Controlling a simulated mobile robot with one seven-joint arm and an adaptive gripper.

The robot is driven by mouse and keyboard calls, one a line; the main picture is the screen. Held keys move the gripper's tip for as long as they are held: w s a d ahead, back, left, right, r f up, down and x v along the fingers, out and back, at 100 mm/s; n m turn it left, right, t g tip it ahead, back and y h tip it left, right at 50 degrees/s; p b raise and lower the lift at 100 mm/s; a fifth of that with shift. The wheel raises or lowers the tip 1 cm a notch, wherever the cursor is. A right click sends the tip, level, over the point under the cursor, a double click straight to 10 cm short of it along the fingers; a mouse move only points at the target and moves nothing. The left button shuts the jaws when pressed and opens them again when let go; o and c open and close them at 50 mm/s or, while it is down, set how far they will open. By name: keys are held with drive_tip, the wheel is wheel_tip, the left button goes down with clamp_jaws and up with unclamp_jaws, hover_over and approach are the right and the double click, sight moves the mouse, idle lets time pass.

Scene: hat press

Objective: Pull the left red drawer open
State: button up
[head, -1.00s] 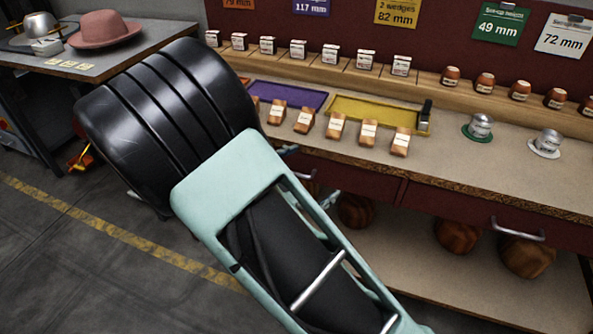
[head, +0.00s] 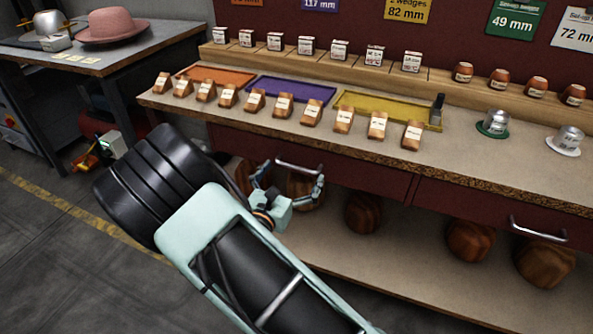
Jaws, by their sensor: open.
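The left red drawer (head: 365,176) sits under the bench top's front edge and looks shut, its face flush with the bench front. Its silver bar handle (head: 299,165) shows just above my gripper. My gripper (head: 290,181) is open, with one finger near each end of the handle and nothing held. I cannot tell whether the fingers touch the handle. My black and pale green arm covers the lower left of the view and hides part of the floor and shelf.
The right red drawer has its own handle (head: 538,231). Wooden hat blocks (head: 363,213) stand on the lower shelf. The bench top holds orange, purple and yellow trays (head: 388,109) and several wooden wedges (head: 378,126). A pink hat (head: 112,29) is on the side table. Floor lies clear at the left.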

drive_tip(key=shift+x, duration=1)
drive_tip(key=c, duration=1.4)
drive_tip(key=p+v, duration=0.4)
drive_tip(key=v, duration=2.1)
drive_tip(key=shift+s+r+p, duration=0.1)
drive_tip(key=shift+s+p, duration=0.25)
drive_tip(key=o, duration=1.4)
